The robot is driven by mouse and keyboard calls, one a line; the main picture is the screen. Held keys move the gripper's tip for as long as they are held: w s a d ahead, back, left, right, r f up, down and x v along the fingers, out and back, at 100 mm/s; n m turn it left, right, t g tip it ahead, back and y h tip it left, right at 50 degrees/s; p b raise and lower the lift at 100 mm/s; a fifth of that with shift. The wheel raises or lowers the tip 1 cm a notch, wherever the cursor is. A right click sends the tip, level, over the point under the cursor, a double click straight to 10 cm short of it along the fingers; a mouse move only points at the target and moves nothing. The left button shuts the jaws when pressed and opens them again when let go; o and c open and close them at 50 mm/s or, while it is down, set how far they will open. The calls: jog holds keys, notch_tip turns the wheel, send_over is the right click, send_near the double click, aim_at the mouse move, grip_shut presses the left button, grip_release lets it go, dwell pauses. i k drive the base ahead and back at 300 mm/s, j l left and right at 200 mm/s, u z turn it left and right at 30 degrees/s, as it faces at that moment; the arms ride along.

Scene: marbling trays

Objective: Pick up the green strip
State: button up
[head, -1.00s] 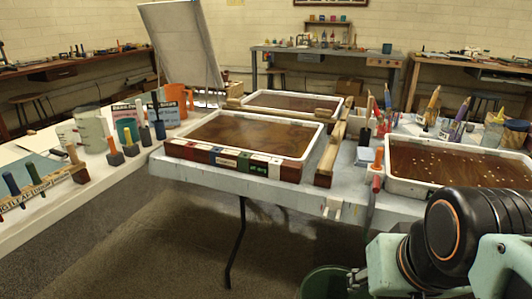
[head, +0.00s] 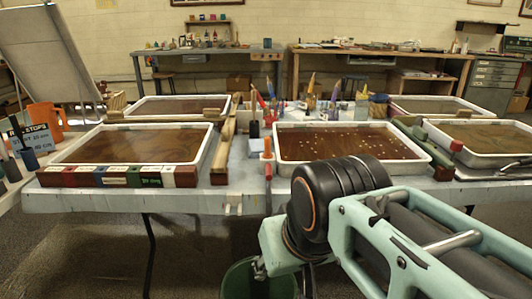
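A long green piece (head: 409,130), which may be the green strip, lies in the gap between the middle front tray (head: 433,160) and the right front tray (head: 520,157). A red piece (head: 442,138) lies beside it. A green block (head: 150,177) also sits in the row of coloured blocks along the front of the left front tray (head: 212,128). I cannot tell for certain which one the task names. My arm crosses the lower right of the head view, in front of the table. My gripper's fingers do not show.
The trays hold brown liquid; the middle one has pale specks. A wooden bar (head: 222,155) lies between the left and middle trays. Brushes and pots (head: 312,100) stand behind the middle tray. A green bin (head: 243,282) is on the floor below the table's front edge.

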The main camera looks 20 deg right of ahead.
aim_at(419, 135)
jog(key=z, duration=1.1)
